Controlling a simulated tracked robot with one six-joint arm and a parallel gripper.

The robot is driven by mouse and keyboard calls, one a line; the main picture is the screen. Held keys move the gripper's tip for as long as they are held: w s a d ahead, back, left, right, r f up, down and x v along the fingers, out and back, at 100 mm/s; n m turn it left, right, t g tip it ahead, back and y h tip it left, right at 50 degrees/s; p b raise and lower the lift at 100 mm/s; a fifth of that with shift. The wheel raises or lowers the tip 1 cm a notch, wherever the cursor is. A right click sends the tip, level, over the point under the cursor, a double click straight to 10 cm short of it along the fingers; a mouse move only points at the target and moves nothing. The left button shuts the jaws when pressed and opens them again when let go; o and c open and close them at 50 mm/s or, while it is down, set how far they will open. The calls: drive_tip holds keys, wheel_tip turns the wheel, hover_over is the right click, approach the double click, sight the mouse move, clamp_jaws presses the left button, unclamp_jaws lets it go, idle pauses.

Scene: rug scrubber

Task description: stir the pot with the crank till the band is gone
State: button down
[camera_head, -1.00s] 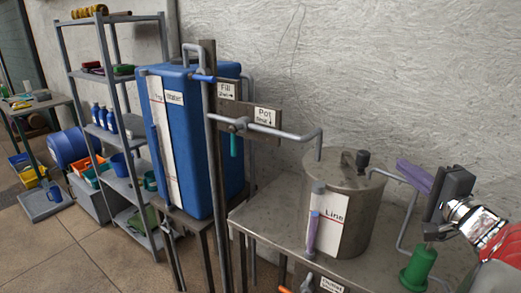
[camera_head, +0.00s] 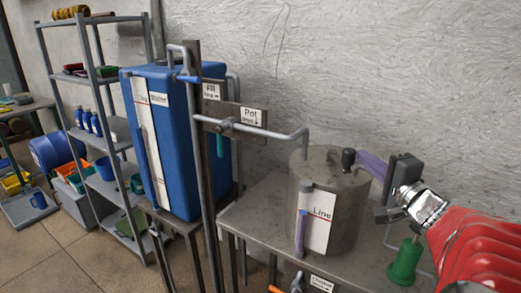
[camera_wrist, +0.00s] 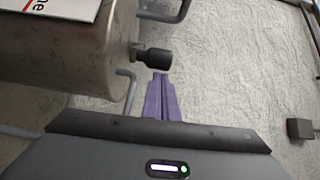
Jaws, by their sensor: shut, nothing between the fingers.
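The steel pot (camera_head: 345,215) stands on a metal bench, with a black knob (camera_head: 349,158) upright near the right of its lid. The knob looks like the crank's grip; the crank arm is hard to make out. It also shows in the wrist view (camera_wrist: 155,62). My gripper (camera_head: 362,160), with purple fingers, is shut and empty. Its fingertips (camera_wrist: 158,76) are close beside the knob; I cannot tell whether they touch. A sight tube (camera_head: 301,225) on the pot's front shows purple in its lower part beside a "Line" label (camera_head: 320,222). I cannot tell which part is the band.
A grey pipe (camera_head: 275,132) with a "Pot" sign ends above the lid's left side. A blue tank (camera_head: 190,130) is left. The rough wall is behind.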

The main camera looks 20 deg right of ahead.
drive_tip(key=shift+a, duration=0.1)
drive_tip(key=shift+a, duration=0.85)
